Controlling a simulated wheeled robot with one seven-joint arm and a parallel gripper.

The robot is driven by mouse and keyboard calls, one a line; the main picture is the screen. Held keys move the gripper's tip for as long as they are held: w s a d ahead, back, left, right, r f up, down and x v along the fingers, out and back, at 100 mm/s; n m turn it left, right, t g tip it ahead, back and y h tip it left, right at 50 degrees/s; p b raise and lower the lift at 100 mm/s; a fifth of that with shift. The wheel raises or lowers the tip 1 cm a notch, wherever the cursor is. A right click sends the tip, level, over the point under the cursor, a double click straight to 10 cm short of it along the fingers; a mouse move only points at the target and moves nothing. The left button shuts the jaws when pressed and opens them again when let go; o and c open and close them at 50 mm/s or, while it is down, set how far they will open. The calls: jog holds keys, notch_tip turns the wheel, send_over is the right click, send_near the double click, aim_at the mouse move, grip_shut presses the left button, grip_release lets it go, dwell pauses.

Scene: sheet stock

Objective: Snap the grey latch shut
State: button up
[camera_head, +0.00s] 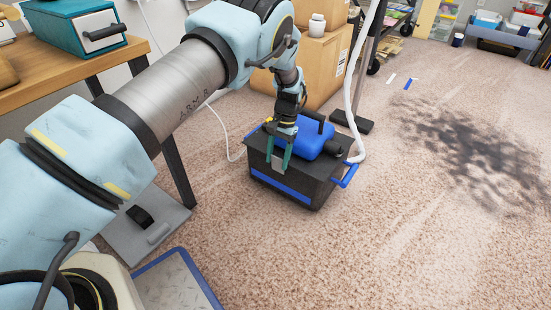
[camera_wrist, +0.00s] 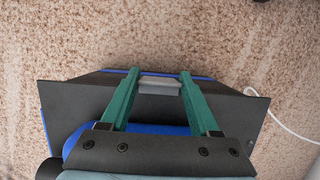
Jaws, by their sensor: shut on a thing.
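The grey latch (camera_wrist: 160,85) sits at the edge of a black box with blue trim (camera_head: 285,190). In the head view the latch (camera_head: 278,162) shows as a small grey piece at the box's front face. My gripper (camera_wrist: 160,78) has its two green fingers on either side of the latch, and they are shut on it. In the head view my gripper (camera_head: 277,158) reaches down from above onto the box's front. Whether the latch is fastened cannot be told.
A blue, black-handled object (camera_head: 311,138) sits on the box. A white hose (camera_head: 353,100) and a dark stand foot (camera_head: 351,122) are just behind. A cardboard box (camera_head: 318,70) stands further back. A wooden bench (camera_head: 60,65) is at left. Carpet is open to the right.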

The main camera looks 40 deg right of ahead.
jog(key=shift+d+f+y+b, duration=0.2)
jog(key=shift+d+y+b, duration=0.2)
jog(key=shift+y, duration=0.1)
jog(key=shift+r, duration=0.2)
jog(key=o, duration=1.4)
jog(key=shift+a, duration=0.1)
jog(key=shift+c, duration=0.2)
jog(key=shift+r, duration=0.1)
jog(key=p+v, duration=0.3)
jog(key=v, duration=0.7)
jog(key=shift+w+d+r+p, duration=0.2)
jog(key=shift+d+p, duration=0.05)
jog(key=shift+p, duration=0.05)
jog(key=shift+s, duration=0.1)
